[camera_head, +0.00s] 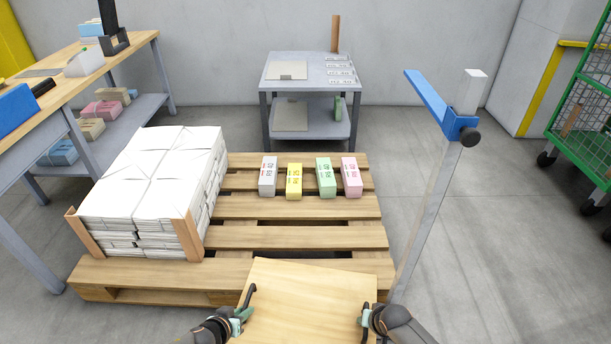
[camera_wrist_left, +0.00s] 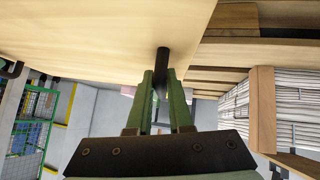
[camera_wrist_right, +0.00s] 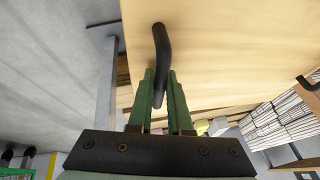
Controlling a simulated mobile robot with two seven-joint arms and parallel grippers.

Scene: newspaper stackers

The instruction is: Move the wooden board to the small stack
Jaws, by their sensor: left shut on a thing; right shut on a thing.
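The wooden board (camera_head: 306,303) is a pale flat panel with a dark handle on each side, at the bottom middle of the head view, in front of the pallet. My left gripper (camera_head: 243,314) is shut on its left handle, which shows between the fingers in the left wrist view (camera_wrist_left: 161,72). My right gripper (camera_head: 367,318) is shut on its right handle, also seen in the right wrist view (camera_wrist_right: 160,80). The small stack is four-colour bundles: a grey (camera_head: 268,176), a yellow (camera_head: 294,182), a green (camera_head: 326,178) and a pink bundle (camera_head: 351,177), in a row on the pallet.
The wooden pallet (camera_head: 290,238) carries a large white newspaper stack (camera_head: 150,185) with wooden corner pieces at its left. A metal post with a blue arm (camera_head: 430,98) stands at the right. A grey table (camera_head: 312,66) is behind, a workbench (camera_head: 140,42) left, a green cage cart (camera_head: 585,120) right.

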